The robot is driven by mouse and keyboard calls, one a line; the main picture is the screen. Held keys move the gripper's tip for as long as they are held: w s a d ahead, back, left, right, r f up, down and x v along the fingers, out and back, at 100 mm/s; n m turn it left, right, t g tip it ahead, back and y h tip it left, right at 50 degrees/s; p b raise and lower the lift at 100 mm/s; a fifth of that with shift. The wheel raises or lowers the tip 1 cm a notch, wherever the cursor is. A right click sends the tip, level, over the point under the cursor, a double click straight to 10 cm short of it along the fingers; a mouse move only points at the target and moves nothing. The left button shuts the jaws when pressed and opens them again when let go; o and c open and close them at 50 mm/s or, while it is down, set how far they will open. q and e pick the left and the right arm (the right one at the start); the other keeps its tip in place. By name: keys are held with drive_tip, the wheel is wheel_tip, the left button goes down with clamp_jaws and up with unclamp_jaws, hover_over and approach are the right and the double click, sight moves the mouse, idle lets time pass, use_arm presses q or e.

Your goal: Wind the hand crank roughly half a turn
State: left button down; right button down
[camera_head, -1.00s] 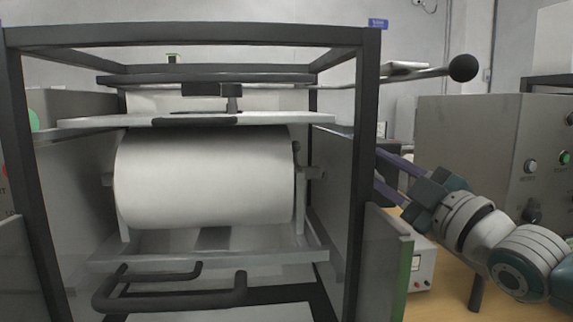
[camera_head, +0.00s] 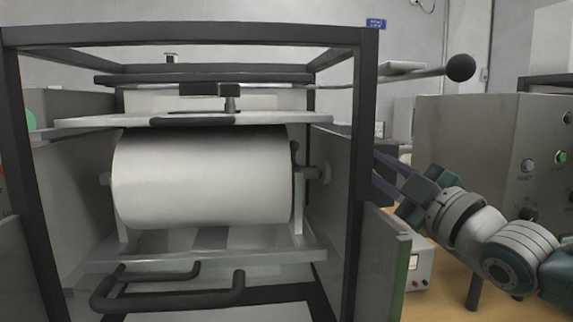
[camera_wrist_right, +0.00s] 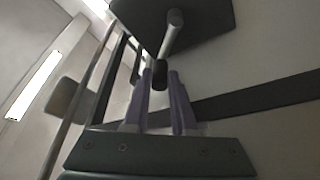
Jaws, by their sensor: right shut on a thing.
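My right gripper (camera_wrist_right: 162,76) shows in the right wrist view with two purple fingers shut on the dark end of the crank handle (camera_wrist_right: 160,72). A grey metal rod (camera_wrist_right: 174,32) runs from near the fingertips up to a dark plate. In the head view my right gripper (camera_head: 378,172) reaches in from the right, beside the machine's right side. Its fingertips and the crank are hidden there by the front post and side panel. My left gripper is not in view.
The machine's dark frame (camera_head: 368,110) holds a white roller (camera_head: 205,178) with a tubular bar (camera_head: 170,298) below. A lever with a black ball (camera_head: 461,67) sticks out at the upper right. A grey control cabinet (camera_head: 475,130) stands behind my right arm.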

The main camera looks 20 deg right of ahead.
drive_tip(key=shift+d+m, duration=0.1)
drive_tip(key=shift+m, duration=0.3)
drive_tip(key=shift+s+d+r+m+t+h+b, duration=0.2)
drive_tip(key=shift+d+m+h, duration=0.6)
drive_tip(key=shift+m, duration=1.2)
drive_tip(key=shift+s+d+r+m+t+h+b, duration=0.2)
drive_tip(key=shift+m+h, duration=1)
drive_tip(key=shift+m, duration=0.8)
drive_tip(key=shift+d+r+m+t+h+b, duration=0.1)
drive_tip(key=shift+d+m+t+h, duration=0.2)
drive_tip(key=shift+d+m+h, duration=1.1)
drive_tip(key=shift+a+m+y, duration=0.4)
drive_tip(key=shift+a+m, duration=0.3)
drive_tip(key=shift+a, duration=0.05)
drive_tip(key=c, duration=1)
unclamp_jaws()
drive_tip(key=shift+s, duration=0.1)
